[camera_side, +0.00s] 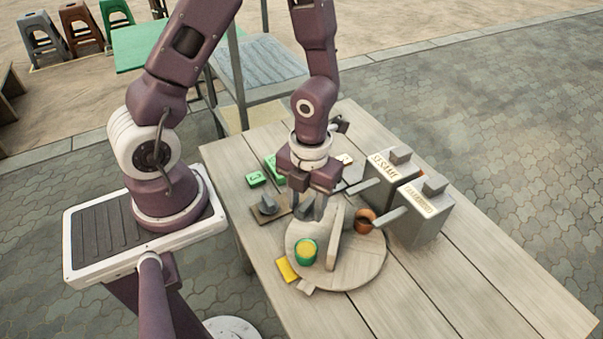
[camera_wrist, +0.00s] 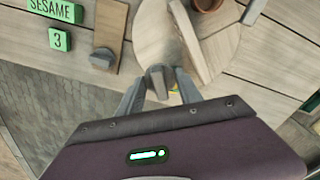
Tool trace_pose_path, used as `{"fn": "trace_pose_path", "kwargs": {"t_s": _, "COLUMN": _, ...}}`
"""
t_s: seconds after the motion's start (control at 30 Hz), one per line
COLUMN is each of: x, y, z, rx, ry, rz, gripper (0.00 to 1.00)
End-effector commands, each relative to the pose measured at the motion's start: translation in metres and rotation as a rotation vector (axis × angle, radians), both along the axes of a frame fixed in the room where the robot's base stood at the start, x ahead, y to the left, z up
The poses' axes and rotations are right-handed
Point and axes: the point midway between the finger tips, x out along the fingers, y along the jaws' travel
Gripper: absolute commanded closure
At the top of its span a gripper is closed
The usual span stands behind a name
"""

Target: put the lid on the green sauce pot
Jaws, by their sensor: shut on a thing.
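The green sauce pot (camera_side: 306,252) stands upright and open on the round wooden board (camera_side: 365,274), with yellow sauce showing inside. My gripper (camera_side: 313,208) is above the far left part of that board, beyond the pot in the side view and apart from it. In the wrist view my gripper (camera_wrist: 160,90) is shut on a small grey block-like piece (camera_wrist: 157,79), which looks like the lid's knob. I cannot make out the green pot in the wrist view.
A wooden bar (camera_side: 336,235) stands on the round board between the green pot and a copper-brown pot (camera_side: 364,223). Two labelled metal boxes (camera_side: 422,222) stand at the right. A small plank (camera_side: 270,215) with a grey knob, green blocks (camera_side: 255,179) and a yellow piece (camera_side: 287,270) lie nearby.

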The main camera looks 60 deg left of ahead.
Motion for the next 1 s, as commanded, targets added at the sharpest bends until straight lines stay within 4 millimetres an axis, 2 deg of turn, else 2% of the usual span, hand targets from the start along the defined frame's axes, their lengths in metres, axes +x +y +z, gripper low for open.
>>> {"fn": "trace_pose_path", "kwargs": {"t_s": 0.03, "x": -0.008, "y": -0.014, "z": 0.0, "rx": -0.004, "ry": -0.004, "rz": -0.137, "gripper": 0.95}}
{"fn": "trace_pose_path", "kwargs": {"t_s": 0.1, "x": -0.016, "y": -0.028, "z": 0.001, "rx": -0.007, "ry": -0.013, "rz": -0.305, "gripper": 0.95}}
{"fn": "trace_pose_path", "kwargs": {"t_s": 0.27, "x": -0.025, "y": -0.042, "z": 0.0, "rx": -0.011, "ry": -0.027, "rz": -0.491, "gripper": 0.95}}
{"fn": "trace_pose_path", "kwargs": {"t_s": 0.7, "x": -0.026, "y": -0.043, "z": -0.042, "rx": -0.011, "ry": -0.025, "rz": -0.501, "gripper": 0.95}}
{"fn": "trace_pose_path", "kwargs": {"t_s": 1.0, "x": -0.024, "y": -0.043, "z": -0.047, "rx": -0.011, "ry": -0.031, "rz": -0.496, "gripper": 0.95}}
